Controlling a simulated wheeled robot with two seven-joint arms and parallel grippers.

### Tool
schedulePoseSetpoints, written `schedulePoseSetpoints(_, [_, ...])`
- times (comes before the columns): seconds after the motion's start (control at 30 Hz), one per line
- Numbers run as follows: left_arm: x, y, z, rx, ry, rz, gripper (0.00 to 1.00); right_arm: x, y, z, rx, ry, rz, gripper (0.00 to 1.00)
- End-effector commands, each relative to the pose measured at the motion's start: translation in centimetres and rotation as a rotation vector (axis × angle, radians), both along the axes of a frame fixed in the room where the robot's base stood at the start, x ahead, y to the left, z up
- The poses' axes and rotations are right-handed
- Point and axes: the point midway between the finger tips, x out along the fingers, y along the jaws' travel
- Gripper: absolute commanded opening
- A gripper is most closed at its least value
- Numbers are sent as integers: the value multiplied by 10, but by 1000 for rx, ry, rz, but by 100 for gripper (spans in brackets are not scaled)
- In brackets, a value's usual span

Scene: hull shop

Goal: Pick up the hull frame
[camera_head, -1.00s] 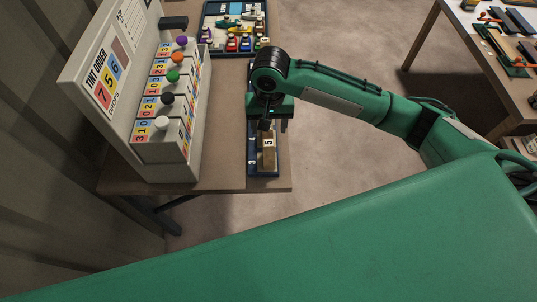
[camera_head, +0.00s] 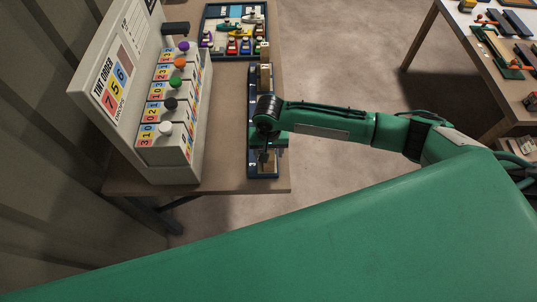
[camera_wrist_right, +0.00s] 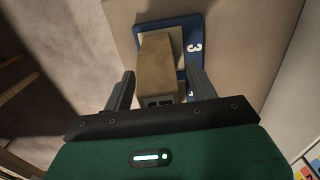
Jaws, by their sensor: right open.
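A tan wooden block (camera_wrist_right: 157,65), which looks like the hull frame, stands at the end of a blue rack (camera_wrist_right: 184,27) marked 3 in the right wrist view. My right gripper (camera_wrist_right: 161,85) is open, with one finger on each side of the block. I cannot tell whether the fingers touch it. In the head view my right gripper (camera_head: 268,155) is over the near end of the blue rack (camera_head: 262,172), and my wrist hides most of the block there. My left gripper is not in view.
Another wooden piece (camera_head: 265,74) stands at the rack's far end. A tint dispenser (camera_head: 171,140) with coloured knobs stands left of the rack. A dark tray (camera_head: 207,22) with small coloured boats lies behind. A second table (camera_head: 470,60) with parts stands at right.

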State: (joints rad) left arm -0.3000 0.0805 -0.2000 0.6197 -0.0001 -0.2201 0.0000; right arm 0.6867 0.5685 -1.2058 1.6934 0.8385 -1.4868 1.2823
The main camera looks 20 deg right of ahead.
Motion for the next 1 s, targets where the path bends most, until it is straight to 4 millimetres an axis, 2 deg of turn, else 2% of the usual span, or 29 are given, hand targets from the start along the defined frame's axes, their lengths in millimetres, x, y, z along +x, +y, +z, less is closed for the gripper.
schedulePoseSetpoints(0.13, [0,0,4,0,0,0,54,-1,0,-12,-1,1,0,58])
schedulePoseSetpoints(0.37, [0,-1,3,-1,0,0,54,-1,0,-14,0,0,1,56])
schedulePoseSetpoints(0.6, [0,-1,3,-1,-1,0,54,0,0,-14,0,0,1,9])
schedulePoseSetpoints(0.63, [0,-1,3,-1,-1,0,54,0,0,-13,0,0,1,7])
schedulePoseSetpoints(1.0, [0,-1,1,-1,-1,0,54,0,0,-7,1,-1,1,7])
